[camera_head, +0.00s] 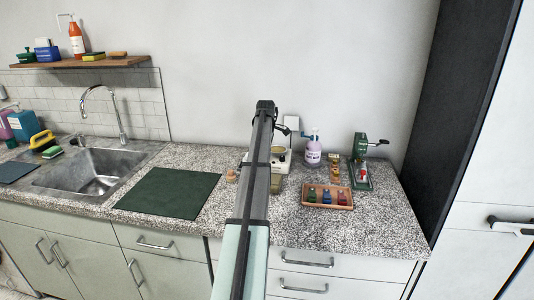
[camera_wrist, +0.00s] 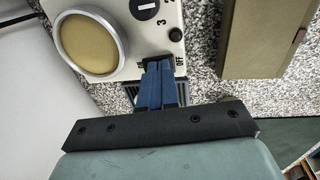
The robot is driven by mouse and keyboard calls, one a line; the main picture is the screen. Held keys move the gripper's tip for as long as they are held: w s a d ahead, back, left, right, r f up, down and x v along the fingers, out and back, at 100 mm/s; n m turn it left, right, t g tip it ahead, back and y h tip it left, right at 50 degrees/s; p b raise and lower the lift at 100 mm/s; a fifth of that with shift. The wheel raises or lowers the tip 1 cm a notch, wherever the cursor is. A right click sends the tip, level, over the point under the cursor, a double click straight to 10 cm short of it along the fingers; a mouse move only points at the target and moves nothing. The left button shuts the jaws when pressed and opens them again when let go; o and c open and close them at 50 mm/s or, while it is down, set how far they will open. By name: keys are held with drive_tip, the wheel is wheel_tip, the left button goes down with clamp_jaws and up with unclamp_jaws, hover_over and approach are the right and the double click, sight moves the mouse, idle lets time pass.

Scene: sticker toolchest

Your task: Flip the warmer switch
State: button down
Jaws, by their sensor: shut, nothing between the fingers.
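The warmer (camera_wrist: 105,58) is a white box with a round brass-coloured plate in a silver ring, a black dial, printed numbers and a black knob. It also shows in the head view (camera_head: 283,166), partly behind my arm. My gripper (camera_wrist: 158,66) has blue fingers that are shut and empty. Its fingertips lie over the warmer's edge, just left of the printed word OFF. The switch is hidden by the fingertips, so its position and any contact cannot be told.
An olive box (camera_wrist: 256,38) stands right of the warmer. A wooden tray (camera_head: 327,206) with small coloured items, a lilac pump bottle (camera_head: 313,154) and a green hand-cranked device (camera_head: 361,172) are to the right. A dark green mat (camera_head: 168,194) and the sink (camera_head: 95,172) are left.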

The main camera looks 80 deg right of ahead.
wheel_tip(320, 180, up, 14)
drive_tip(key=a, duration=0.2)
idle(0.4)
drive_tip(key=shift+d+f, duration=0.1)
drive_tip(key=shift+d, duration=0.65)
drive_tip(key=f, duration=0.4)
drive_tip(key=d+f, duration=0.1)
drive_tip(key=f, duration=0.7)
drive_tip(key=shift+d, duration=0.3)
drive_tip(key=shift+d+f, duration=0.15)
drive_tip(key=shift+f, duration=0.7)
